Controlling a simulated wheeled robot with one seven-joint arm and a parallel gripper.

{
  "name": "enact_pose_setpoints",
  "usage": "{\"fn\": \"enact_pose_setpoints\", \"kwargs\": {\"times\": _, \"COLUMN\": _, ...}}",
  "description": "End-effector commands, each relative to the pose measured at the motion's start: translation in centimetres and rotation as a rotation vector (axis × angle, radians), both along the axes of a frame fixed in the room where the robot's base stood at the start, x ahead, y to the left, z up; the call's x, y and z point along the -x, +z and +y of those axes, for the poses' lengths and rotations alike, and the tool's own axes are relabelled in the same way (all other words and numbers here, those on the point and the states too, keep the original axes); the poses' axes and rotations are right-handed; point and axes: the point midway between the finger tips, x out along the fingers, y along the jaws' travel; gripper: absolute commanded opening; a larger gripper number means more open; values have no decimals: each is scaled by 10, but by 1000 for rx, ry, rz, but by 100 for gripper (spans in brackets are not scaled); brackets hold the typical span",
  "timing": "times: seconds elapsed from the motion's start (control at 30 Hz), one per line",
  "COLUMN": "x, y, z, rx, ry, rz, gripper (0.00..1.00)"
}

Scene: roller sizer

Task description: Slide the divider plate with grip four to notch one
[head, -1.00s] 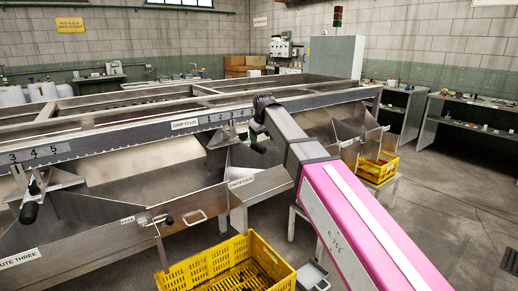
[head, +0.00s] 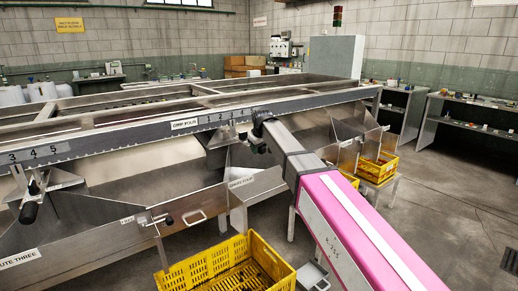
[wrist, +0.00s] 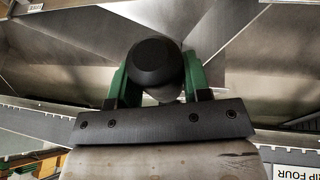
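The grip, a black round-ended handle (wrist: 155,62), stands between the two green fingers of my gripper (wrist: 158,80) in the wrist view. The fingers flank it; whether both press on it is unclear. In the head view the black handle (head: 258,147) shows just below the front rail, while my forearm's end covers most of the gripper. The steel divider plate (head: 214,138) lies beside it, partly hidden. The notch scale (head: 222,117) is on the rail, left of my arm; its small numbers are hard to read. The "GRIP FOUR" label (head: 184,124) is further left.
Another black handle (head: 28,213) with its own plate and scale is at far left. The chute four label (head: 242,182) is on the steel below. A yellow crate (head: 225,268) stands on the floor. The rail (head: 110,140) runs left, with chute walls below.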

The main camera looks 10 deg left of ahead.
Motion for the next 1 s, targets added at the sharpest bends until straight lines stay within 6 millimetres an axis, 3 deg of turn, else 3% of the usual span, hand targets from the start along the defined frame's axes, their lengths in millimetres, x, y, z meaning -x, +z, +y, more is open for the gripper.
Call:
{"fn": "enact_pose_setpoints", "kwargs": {"times": 0.03, "x": 0, "y": 0, "z": 0, "rx": 0, "ry": 0, "rz": 0, "gripper": 21}}
{"fn": "enact_pose_setpoints", "kwargs": {"times": 0.1, "x": 0, "y": 0, "z": 0, "rx": 0, "ry": 0, "rz": 0, "gripper": 2}}
{"fn": "enact_pose_setpoints", "kwargs": {"times": 0.27, "x": 7, "y": 0, "z": 5, "rx": 0, "ry": 1, "rz": 1, "gripper": 2}}
{"fn": "enact_pose_setpoints", "kwargs": {"times": 0.7, "x": 81, "y": 0, "z": 68, "rx": 0, "ry": 5, "rz": 0, "gripper": 2}}
{"fn": "enact_pose_setpoints", "kwargs": {"times": 1.0, "x": 96, "y": 0, "z": 82, "rx": -2, "ry": 1, "rz": 2, "gripper": 2}}
